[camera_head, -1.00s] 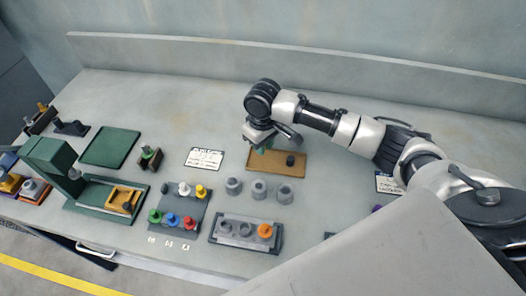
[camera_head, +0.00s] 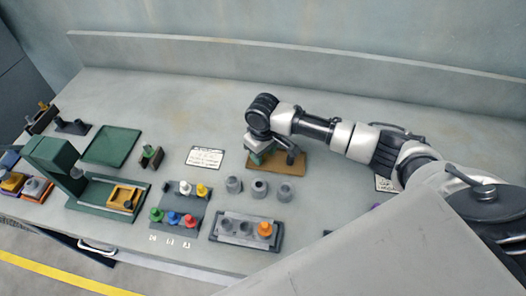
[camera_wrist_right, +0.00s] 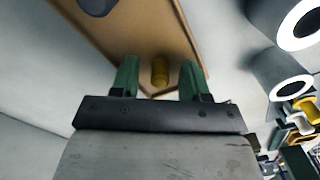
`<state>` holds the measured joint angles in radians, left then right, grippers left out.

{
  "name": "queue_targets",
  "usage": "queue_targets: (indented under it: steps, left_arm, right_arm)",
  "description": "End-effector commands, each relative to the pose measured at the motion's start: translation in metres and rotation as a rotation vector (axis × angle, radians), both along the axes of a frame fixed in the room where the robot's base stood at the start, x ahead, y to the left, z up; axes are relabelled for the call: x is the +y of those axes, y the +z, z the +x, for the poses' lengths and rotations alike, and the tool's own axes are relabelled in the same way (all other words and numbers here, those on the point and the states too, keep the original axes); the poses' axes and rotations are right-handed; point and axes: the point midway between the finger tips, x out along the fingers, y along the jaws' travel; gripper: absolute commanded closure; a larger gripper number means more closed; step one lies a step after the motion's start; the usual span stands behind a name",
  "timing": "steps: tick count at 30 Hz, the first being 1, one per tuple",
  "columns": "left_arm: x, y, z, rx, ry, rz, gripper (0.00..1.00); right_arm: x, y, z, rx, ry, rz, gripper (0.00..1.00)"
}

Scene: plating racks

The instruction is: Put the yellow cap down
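A small yellow cap (camera_wrist_right: 160,70) is on the brown tray (camera_wrist_right: 115,42) in the right wrist view, near one corner. My right gripper (camera_wrist_right: 157,72) has its two green fingers on either side of the cap, with a gap showing on both sides, so it is open. In the head view the right gripper (camera_head: 262,155) is low over the left part of the brown tray (camera_head: 289,168) and hides the cap. Another yellow-topped piece (camera_head: 202,190) stands in the grey rack. My left gripper is in neither current view.
A dark knob (camera_wrist_right: 97,4) is on the tray. Several grey cylinders (camera_head: 259,188) stand just in front of it. The grey rack (camera_head: 172,207) holds coloured pieces; a second holder (camera_head: 240,240) has an orange one. A white label (camera_head: 206,157) lies left. The table behind is clear.

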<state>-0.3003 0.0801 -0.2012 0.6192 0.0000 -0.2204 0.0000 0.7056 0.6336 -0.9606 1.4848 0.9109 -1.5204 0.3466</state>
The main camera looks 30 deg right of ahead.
Motion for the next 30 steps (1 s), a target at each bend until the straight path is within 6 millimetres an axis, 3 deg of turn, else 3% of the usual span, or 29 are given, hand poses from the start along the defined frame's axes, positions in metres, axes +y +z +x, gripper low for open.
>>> queue_targets:
  steps: [8, 21, 30]
  left_arm:
    - [0.0, -0.001, 0.0, 0.0, 0.0, 0.0, 0.58]
    - [0.0, -0.009, 0.0, -0.001, 0.001, 0.0, 0.58]
    - [0.0, -0.01, 0.001, -0.002, 0.001, 0.0, 0.58]
  right_arm:
    - [0.0, 0.008, 0.001, -0.003, 0.001, 0.002, 0.55]
    - [0.0, 0.095, 0.001, -0.005, 0.001, 0.002, 0.55]
    - [0.0, 0.123, 0.0, 0.0, 0.0, 0.0, 0.55]
